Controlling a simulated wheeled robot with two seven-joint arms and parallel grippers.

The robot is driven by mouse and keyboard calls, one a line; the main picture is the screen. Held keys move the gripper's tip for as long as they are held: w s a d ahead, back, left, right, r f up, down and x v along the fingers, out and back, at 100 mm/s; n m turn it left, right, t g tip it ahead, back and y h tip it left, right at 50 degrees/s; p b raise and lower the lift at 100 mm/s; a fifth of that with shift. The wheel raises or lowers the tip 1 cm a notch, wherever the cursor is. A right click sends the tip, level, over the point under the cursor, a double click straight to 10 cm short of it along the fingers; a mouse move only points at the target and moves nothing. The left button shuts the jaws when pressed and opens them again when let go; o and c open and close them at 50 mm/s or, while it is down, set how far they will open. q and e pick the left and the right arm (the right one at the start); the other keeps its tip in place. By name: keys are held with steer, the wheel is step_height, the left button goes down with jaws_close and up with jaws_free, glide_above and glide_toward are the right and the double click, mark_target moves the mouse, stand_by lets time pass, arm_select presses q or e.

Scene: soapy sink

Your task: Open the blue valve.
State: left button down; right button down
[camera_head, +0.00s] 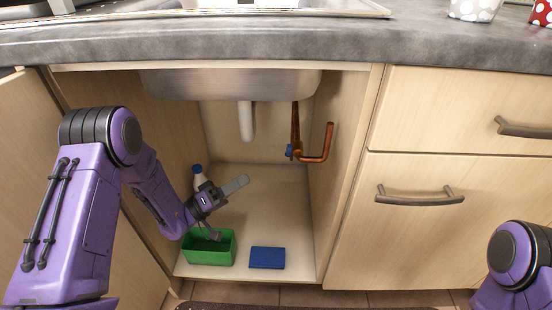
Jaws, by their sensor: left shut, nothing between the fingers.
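The blue valve (289,151) is a small blue handle on the copper pipe (317,158) at the back right of the open cabinet under the sink. My left gripper (240,183) is inside the cabinet, below and to the left of the valve and apart from it. It is shut and empty, its grey fingers pointing right and slightly up. Part of my right arm shows at the lower right edge, but its gripper is out of the picture.
A green box (209,256) and a blue box (267,258) sit on the cabinet floor. A white bottle with a blue cap (198,176) stands behind my left gripper. A white drain pipe (246,122) hangs from the sink. The cabinet's right wall (338,165) is close to the copper pipe.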

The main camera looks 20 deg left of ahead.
mark_target(286, 154)
arm_select(q)
steer(key=p+x, duration=0.3)
steer(key=x, duration=0.8)
steer(key=shift+w+d+r, duration=0.1)
steer(key=shift+d+r, duration=0.05)
steer(key=shift+d, duration=0.05)
